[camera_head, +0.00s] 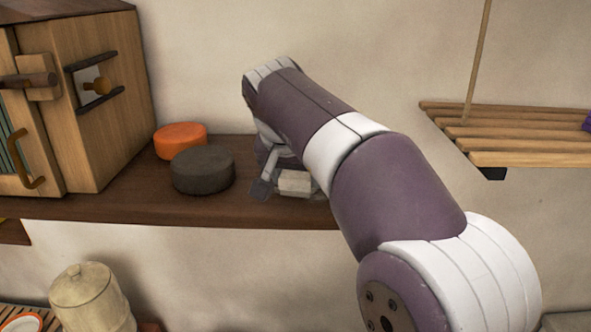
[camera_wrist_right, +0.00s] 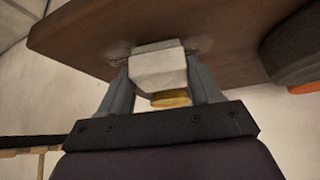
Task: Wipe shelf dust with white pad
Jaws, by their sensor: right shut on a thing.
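My right gripper (camera_head: 283,184) is over the brown wooden shelf (camera_head: 130,205), near its right end. It is shut on the white pad (camera_head: 297,182), which my arm partly hides. In the right wrist view the pad (camera_wrist_right: 158,72) sits between the two fingers of the gripper (camera_wrist_right: 160,85), with a yellow part below it. The pad appears to touch the shelf surface (camera_wrist_right: 90,40). Pale grey dust (camera_wrist_right: 203,46) shows on the wood on both sides of the pad. My left gripper is in neither view.
A dark grey round block (camera_head: 203,170) and an orange round block (camera_head: 180,140) stand left of my gripper on the shelf. A wooden cabinet (camera_head: 110,110) fills the shelf's left end. A slatted rack (camera_head: 520,140) is on the right wall. A beige jar (camera_head: 92,297) stands below.

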